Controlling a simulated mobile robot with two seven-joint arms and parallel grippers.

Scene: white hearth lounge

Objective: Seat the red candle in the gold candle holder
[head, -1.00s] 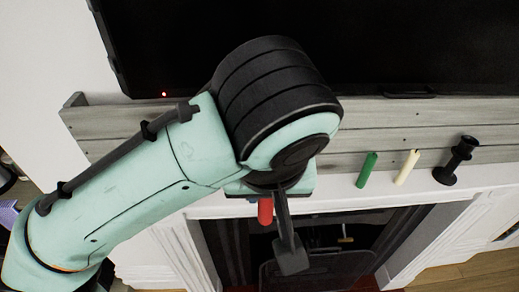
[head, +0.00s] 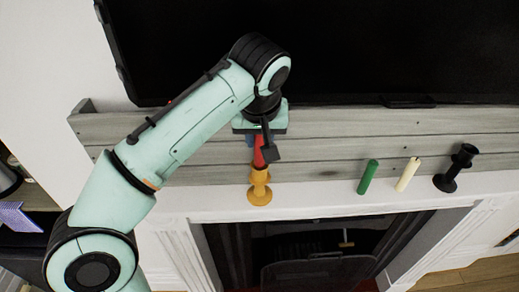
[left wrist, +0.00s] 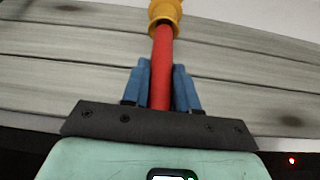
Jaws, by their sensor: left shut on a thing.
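The gold candle holder (head: 259,190) stands upright on the white mantel, below my left gripper in the head view. My left gripper (head: 259,141) is shut on the red candle (head: 259,157), directly above the holder. In the left wrist view the red candle (left wrist: 161,75) lies between the blue fingers of the left gripper (left wrist: 166,68). Its far end meets the cup of the gold holder (left wrist: 165,12) and looks in line with it. How deep the end sits in the cup cannot be told. My right gripper is not in view.
A green candle (head: 367,177), a cream candle (head: 407,174) and a black holder (head: 456,168) stand to the right on the mantel (head: 320,196). Grey wood panelling (head: 340,145) and a dark screen (head: 350,50) are behind. The fireplace opening (head: 300,245) is below.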

